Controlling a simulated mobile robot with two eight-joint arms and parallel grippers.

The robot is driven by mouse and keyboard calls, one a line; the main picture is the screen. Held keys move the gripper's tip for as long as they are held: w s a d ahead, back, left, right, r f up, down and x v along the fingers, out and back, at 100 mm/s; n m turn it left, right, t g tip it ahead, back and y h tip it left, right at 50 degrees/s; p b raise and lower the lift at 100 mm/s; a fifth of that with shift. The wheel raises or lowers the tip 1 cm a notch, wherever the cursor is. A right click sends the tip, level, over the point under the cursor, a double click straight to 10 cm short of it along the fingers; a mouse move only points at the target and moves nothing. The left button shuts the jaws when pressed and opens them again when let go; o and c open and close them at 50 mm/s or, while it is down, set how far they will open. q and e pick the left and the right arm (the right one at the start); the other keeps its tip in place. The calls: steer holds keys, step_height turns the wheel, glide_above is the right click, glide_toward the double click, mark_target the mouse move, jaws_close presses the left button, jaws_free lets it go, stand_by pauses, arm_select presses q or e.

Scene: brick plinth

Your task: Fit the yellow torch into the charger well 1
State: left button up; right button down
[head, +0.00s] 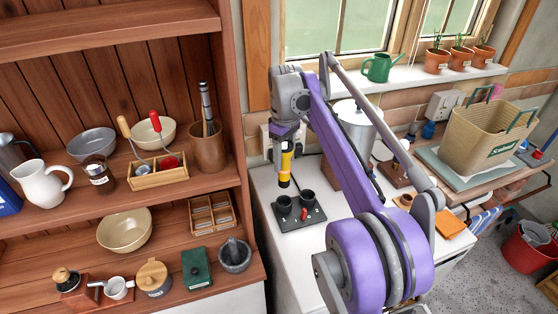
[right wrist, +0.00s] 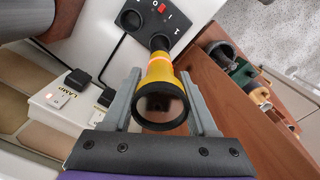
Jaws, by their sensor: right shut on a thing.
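The yellow torch (head: 285,168) hangs roughly upright, dark end down, from my right gripper (head: 282,152), which is shut on it. In the right wrist view the torch (right wrist: 160,68) sits between the two grey fingers, its lens end towards the camera. The black charger (head: 308,219) lies on the white worktop with two round wells. The torch's lower end is just above the left well (head: 284,205), apparently with a small gap. The right wrist view shows this well behind the torch, near a mark like a 1. The other well (head: 307,198) is empty. My left gripper is out of view.
A red switch (head: 304,214) is on the charger. A silver pot (head: 356,128) stands behind my right arm. A wooden shelf unit (head: 245,200) with crockery rises close on the left. Plugs and a black cable lie near the wall (right wrist: 70,82).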

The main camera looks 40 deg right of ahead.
mark_target(284, 183)
steer(key=shift+s+d+f+b, duration=0.1)
steer(key=shift+f+b, duration=0.25)
steer(key=shift+f, duration=0.25)
step_height(284, 183, down, 4)
steer(key=b, duration=0.3)
steer(key=shift+f, duration=0.2)
steer(key=shift+f+b, duration=1.3)
steer(key=shift+f, duration=0.95)
stand_by(0.4)
steer(key=shift+c, duration=0.5)
jaws_free()
step_height(284, 183, up, 11)
steer(key=shift+f+p, duration=0.1)
steer(key=shift+p, duration=0.9)
